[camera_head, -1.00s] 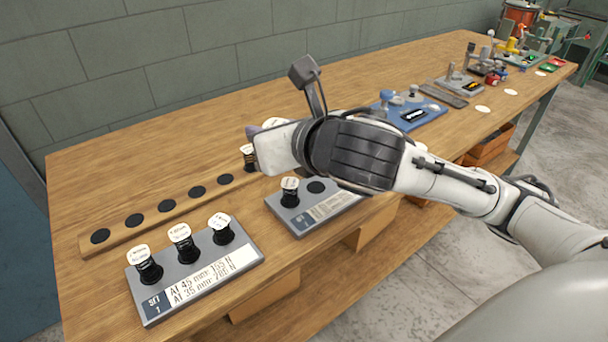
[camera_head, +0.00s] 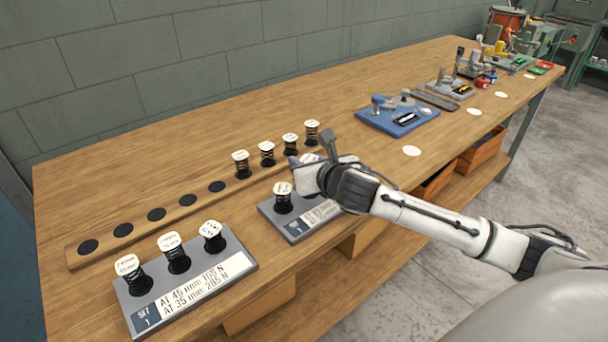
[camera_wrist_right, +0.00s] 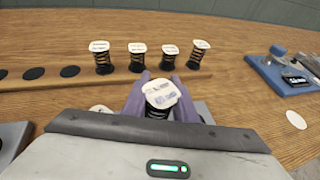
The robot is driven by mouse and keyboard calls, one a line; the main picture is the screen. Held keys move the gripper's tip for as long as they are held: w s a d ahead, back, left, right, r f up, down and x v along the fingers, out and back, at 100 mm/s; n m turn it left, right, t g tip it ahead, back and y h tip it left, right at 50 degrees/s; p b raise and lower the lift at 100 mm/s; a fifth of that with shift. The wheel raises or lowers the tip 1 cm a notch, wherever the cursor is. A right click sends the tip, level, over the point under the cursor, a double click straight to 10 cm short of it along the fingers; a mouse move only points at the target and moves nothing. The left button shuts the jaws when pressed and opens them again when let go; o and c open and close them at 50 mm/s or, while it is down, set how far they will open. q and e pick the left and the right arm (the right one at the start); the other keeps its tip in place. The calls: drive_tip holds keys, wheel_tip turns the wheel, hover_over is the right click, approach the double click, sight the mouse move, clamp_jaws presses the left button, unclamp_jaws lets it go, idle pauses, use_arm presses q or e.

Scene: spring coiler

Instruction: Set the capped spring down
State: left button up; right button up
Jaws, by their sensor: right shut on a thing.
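My right gripper (camera_head: 304,164) is over the second grey plate (camera_head: 268,214) in the head view. In the right wrist view its purple fingers (camera_wrist_right: 161,82) are shut on a capped spring (camera_wrist_right: 161,95), a dark coil with a white printed cap. The held spring looks roughly upright. Its lower end is hidden, so I cannot tell whether it touches the plate. Another capped spring (camera_head: 283,196) stands on the left of that plate. The hand hides the plate's right part. My left gripper is not in view.
A wooden strip (camera_head: 140,236) behind has several black round spots and several capped springs (camera_head: 267,153). The SET 1 plate (camera_head: 190,287) at front left carries three capped springs. A blue fixture (camera_head: 398,113) and other devices stand to the right. Bare wood lies behind the strip.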

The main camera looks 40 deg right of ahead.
drive_tip(key=shift+f, duration=1.65)
drive_tip(key=shift+f, duration=0.15)
drive_tip(key=o, duration=1)
drive_tip(key=shift+o, duration=0.2)
drive_tip(key=v, duration=1.2)
drive_tip(key=shift+r, duration=0.25)
